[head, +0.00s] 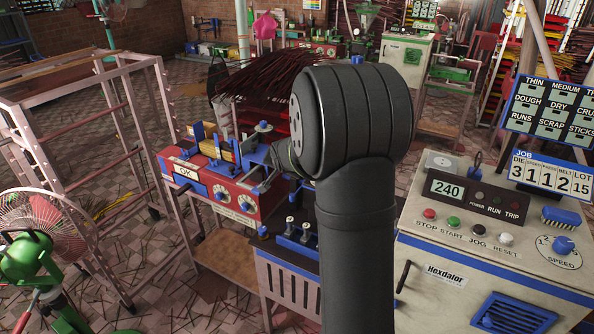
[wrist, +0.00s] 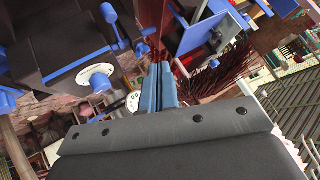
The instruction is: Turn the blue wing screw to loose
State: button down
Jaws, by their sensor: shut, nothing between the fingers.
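My gripper (wrist: 160,86) shows in the wrist view as two blue-grey fingers, shut together with nothing between them. In the head view my arm hides most of it, at the right end of the red machine (head: 230,197). Several blue parts are near it. In the wrist view a blue knob on a white disc (wrist: 99,79) stands left of the fingers, apart from them. A blue lever with a round end (wrist: 108,14) is further up. I cannot tell for certain which blue part is the wing screw; it may be hidden behind my arm in the head view.
A control cabinet (head: 480,262) with buttons and a speed dial stands at the right. A pink metal frame (head: 84,150) and a green fan (head: 28,256) are at the left. Dark red sticks (wrist: 206,90) lie beyond the fingers.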

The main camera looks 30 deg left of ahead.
jog(key=d+f+m+t, duration=0.3)
jog(key=d+f+m, duration=0.15)
jog(key=m, duration=1.05)
jog(key=w+r+x, duration=0.1)
jog(key=x, duration=1.2)
jog(key=shift+w+h, duration=0.3)
jog(key=shift+h, duration=0.1)
